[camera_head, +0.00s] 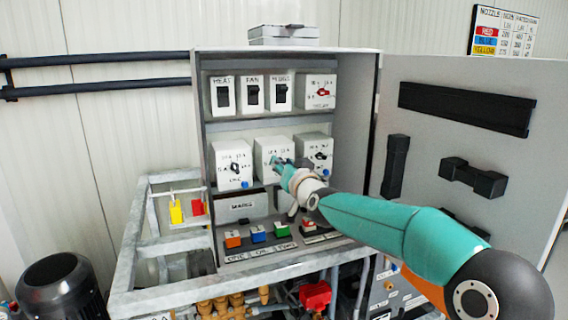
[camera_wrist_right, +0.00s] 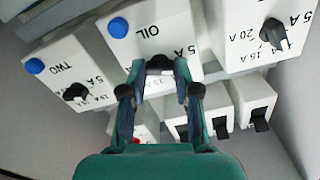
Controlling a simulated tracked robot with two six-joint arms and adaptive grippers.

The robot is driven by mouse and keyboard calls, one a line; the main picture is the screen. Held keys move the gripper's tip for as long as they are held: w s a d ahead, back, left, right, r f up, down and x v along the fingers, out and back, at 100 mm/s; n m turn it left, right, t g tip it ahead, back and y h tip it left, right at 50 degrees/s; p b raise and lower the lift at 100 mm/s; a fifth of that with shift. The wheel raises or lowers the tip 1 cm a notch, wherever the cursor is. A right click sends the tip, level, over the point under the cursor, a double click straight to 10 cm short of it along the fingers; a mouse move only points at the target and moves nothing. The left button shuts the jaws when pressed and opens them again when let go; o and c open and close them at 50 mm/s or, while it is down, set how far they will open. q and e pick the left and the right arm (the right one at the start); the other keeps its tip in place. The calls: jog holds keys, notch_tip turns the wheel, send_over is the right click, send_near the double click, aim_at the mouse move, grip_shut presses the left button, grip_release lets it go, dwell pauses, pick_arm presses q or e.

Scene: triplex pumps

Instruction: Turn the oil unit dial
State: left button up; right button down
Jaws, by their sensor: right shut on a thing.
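The oil unit (camera_head: 268,150) is the middle white box on the cabinet's second shelf. In the right wrist view it shows upside down, with the word OIL and a blue button on its face (camera_wrist_right: 155,28). Its black dial (camera_wrist_right: 160,62) is mostly hidden between my fingertips. My right gripper (camera_head: 279,162) reaches in from the right and is shut on the dial; its two fingers also show in the right wrist view (camera_wrist_right: 160,72). In the head view the gripper hides the dial. My left gripper is in neither view.
Similar dial units stand close on both sides: one at left (camera_head: 231,165) and unit TWO (camera_head: 316,152) at right. Switch boxes (camera_head: 252,93) fill the shelf above. Colored buttons (camera_head: 258,233) sit below. The open cabinet door (camera_head: 440,125) stands at right, beyond my arm.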

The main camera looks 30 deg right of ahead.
jog(key=shift+a+f+n, duration=0.15)
jog(key=shift+f+n, duration=0.15)
jog(key=shift+f, duration=0.2)
jog(key=c, duration=1.1)
grip_release()
jog(key=shift+o, duration=1.3)
jog(key=shift+r, duration=0.25)
jog(key=shift+s, duration=0.1)
jog(key=v, duration=1.1)
jog(key=shift+s, duration=0.4)
